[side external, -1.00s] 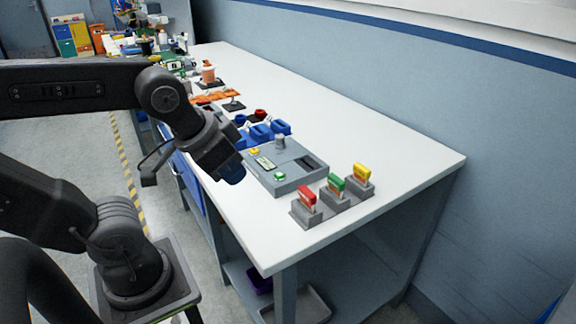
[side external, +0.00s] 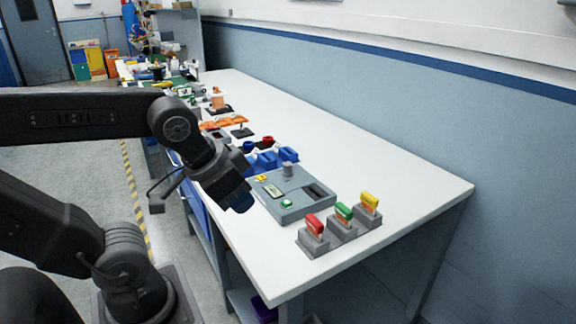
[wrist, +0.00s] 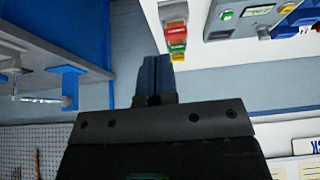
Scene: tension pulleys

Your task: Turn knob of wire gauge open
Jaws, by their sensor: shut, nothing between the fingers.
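The wire gauge (side external: 300,212) is a flat grey box on the white table. Its grey knob (side external: 287,169) stands upright on the far side of the top. The top also has a small display, a green button (side external: 286,203) and a yellow button. My gripper (side external: 238,203), with dark blue fingers, is shut and empty. In the side view it appears just left of the box, apart from the knob. In the wrist view the fingers (wrist: 155,78) point up the picture, and part of the box (wrist: 238,18) shows at the upper right. I cannot make out the knob's setting.
Grey holders with a red (side external: 315,225), a green (side external: 344,211) and a yellow (side external: 370,202) handle stand near the table's front end. Blue blocks (side external: 267,160) sit behind the box. The white table (side external: 400,180) is bare to the right.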

